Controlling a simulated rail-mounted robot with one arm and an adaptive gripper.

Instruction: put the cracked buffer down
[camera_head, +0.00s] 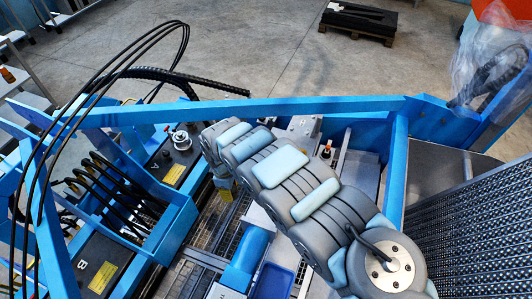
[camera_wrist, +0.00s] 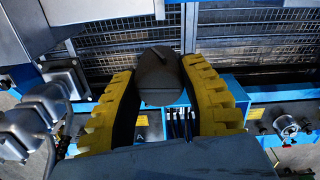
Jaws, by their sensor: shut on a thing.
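In the wrist view, a dark grey rubber-like block with a rounded top, which I take for the buffer (camera_wrist: 160,78), sits between the two yellow ribbed fingers of my gripper (camera_wrist: 163,92). The fingers are shut on its sides. I cannot make out a crack in it. In the head view, a yellow part of my gripper (camera_head: 225,186) shows below the end of my grey arm, over the mesh between the blue frame parts. The buffer cannot be made out in the head view. What lies directly under it is hidden in the wrist view.
A blue beam (camera_head: 300,106) crosses behind my arm. A black panel marked A (camera_head: 176,160) with a round fitting lies left of the gripper. Thick black hoses (camera_head: 105,195) fill a blue bay further left. A blue tray (camera_head: 275,281) lies in front, and stacked dark mesh (camera_head: 475,235) stands right.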

